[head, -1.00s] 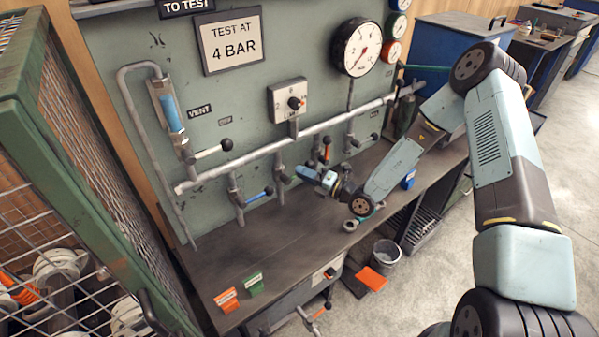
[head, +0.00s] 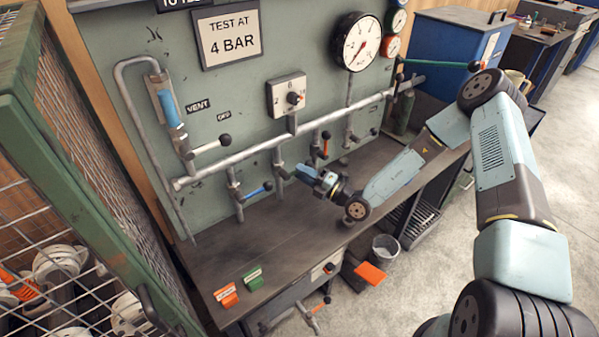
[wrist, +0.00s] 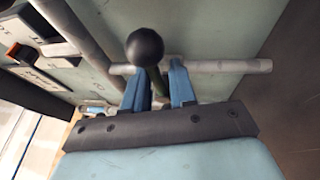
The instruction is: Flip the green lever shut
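In the wrist view a lever with a dark green stem (wrist: 157,82) and a black ball knob (wrist: 146,47) stands between my gripper's two blue fingers. My gripper (wrist: 160,78) is open, with a visible gap beside the stem. In the head view my gripper (head: 303,171) is at the valves under the long pipe, between the blue lever and the orange lever. The green stem is not clearly seen there, as my gripper is in front of it.
Beside it are a blue lever (head: 257,190), an orange lever (head: 325,146) and a white lever (head: 209,146). The grey pipe (head: 255,152) runs across the panel. A long green bar (head: 433,63) with a red knob is at the right. The bench (head: 240,245) is clear at centre-left.

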